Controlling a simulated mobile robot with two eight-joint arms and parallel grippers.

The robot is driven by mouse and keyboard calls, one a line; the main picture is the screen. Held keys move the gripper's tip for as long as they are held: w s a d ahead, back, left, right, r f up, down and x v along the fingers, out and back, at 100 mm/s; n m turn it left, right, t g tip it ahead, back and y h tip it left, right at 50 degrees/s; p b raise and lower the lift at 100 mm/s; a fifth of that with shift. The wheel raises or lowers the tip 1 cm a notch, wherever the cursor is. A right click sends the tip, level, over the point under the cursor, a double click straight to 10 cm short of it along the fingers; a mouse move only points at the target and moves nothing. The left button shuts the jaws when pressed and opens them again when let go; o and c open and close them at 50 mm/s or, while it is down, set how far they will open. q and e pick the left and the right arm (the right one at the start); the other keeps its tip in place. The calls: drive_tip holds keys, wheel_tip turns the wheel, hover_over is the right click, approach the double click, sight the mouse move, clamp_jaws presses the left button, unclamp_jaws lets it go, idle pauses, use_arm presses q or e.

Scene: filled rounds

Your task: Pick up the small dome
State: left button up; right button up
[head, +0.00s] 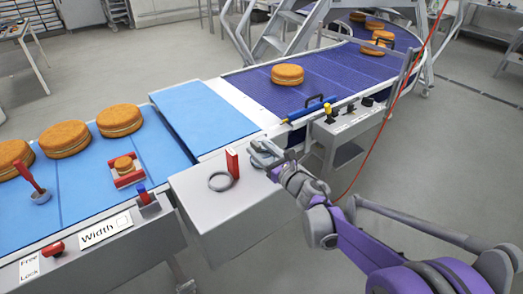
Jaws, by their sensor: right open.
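A small orange-brown round with a pale middle band (124,164) sits in a red holder (129,181) on the blue belt at the left. It is the smallest round in view and the likeliest small dome; its exact shape is too small to tell. My right gripper (262,155) is open and appears empty, at the right edge of a grey box top, well to the right of the small round. A red upright block (232,163) and a dark ring (221,181) are just left of the gripper. My left gripper is not in view.
Large filled rounds (120,120) stand on the blue belt (90,200). Another large round (288,74) sits on the purple belt (255,92). The light-blue belt section (205,115) is clear.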

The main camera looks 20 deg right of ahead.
drive_tip(key=shift+w+a, duration=0.2)
drive_tip(key=shift+w, duration=0.3)
clamp_jaws()
drive_tip(key=shift+r, duration=0.15)
